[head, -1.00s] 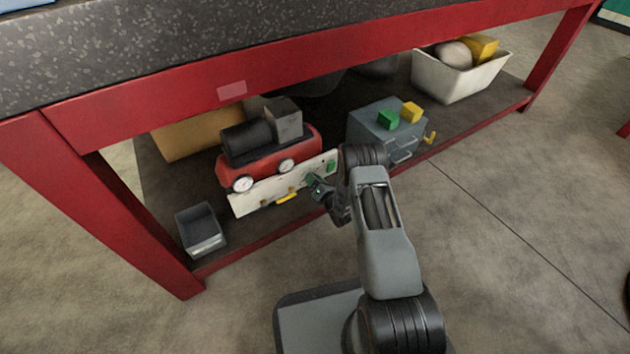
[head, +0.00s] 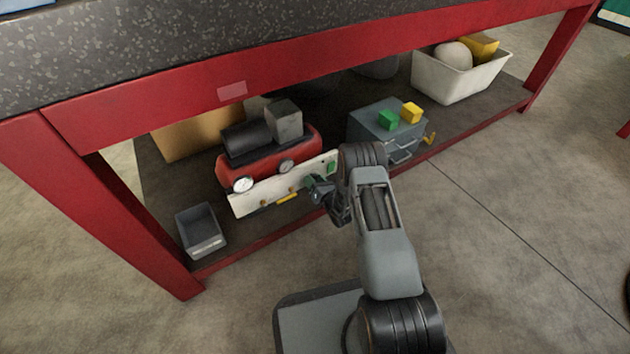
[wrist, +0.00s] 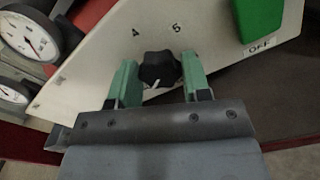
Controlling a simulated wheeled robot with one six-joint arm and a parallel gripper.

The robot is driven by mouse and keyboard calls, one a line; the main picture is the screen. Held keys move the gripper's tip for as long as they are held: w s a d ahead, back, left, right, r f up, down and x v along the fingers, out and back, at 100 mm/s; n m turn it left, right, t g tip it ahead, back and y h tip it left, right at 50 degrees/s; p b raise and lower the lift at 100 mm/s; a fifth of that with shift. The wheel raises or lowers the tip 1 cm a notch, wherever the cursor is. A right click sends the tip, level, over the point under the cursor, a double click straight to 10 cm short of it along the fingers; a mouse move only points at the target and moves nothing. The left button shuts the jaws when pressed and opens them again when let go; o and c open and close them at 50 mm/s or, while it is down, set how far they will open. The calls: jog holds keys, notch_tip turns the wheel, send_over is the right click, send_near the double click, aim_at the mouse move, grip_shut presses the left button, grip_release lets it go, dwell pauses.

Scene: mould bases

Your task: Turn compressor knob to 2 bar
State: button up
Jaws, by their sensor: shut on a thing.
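The black compressor knob (wrist: 158,66) sits on a white panel, between the two green fingertips of my gripper (wrist: 160,78) in the wrist view. My gripper is shut on the knob. A short white mark shows on the knob's lower edge. The printed numbers 4 and 5 are readable above the knob; other scale marks are hidden or unclear. In the head view the red compressor (head: 262,163) stands on the lower shelf, and my gripper (head: 311,184) is at its white front panel (head: 248,198). The knob is hidden there by my gripper.
Two round gauges (wrist: 32,36) are left of the knob, and a green switch (wrist: 259,18) marked OFF is to the right. A grey bin (head: 201,232), a grey drawer box (head: 375,128) and a white tub (head: 455,82) share the shelf. The red bench beam (head: 300,67) runs above.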

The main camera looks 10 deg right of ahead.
jog(key=o, duration=0.9)
jog(key=p+v, duration=0.4)
jog(key=v, duration=0.9)
jog(key=shift+s+d+p, duration=0.15)
jog(key=shift+s+p, duration=0.2)
